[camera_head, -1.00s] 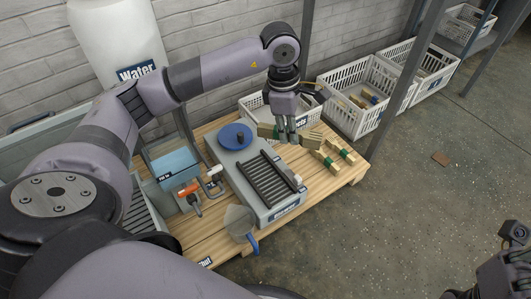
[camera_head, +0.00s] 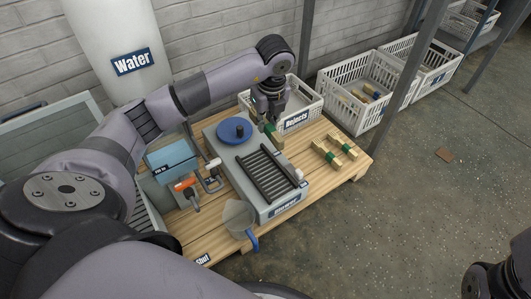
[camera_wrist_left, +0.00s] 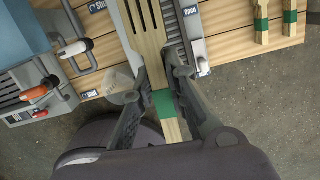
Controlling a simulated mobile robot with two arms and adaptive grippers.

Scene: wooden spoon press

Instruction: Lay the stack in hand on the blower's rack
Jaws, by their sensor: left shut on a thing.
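My left gripper (camera_head: 268,118) is shut on a wooden stack (camera_head: 274,138) with a green band. In the left wrist view the gripper (camera_wrist_left: 160,85) holds the stack (camera_wrist_left: 147,32) by its handle near the band, with its slotted end pointing to the top of the picture. The grey blower (camera_head: 238,180) has a dark barred rack (camera_head: 266,174) on top and a blue round part (camera_head: 235,131) at its back. In the head view the gripper is above the blower's back right edge, behind the rack. I cannot tell the gap below the stack.
Two more green-banded stacks (camera_head: 326,153) (camera_head: 342,146) lie on the wooden table (camera_head: 330,178) right of the blower. A white Rejects crate (camera_head: 312,106) stands behind. A blue box (camera_head: 172,160), taps (camera_head: 187,192) and a scoop-like thing (camera_head: 239,216) are at left and front.

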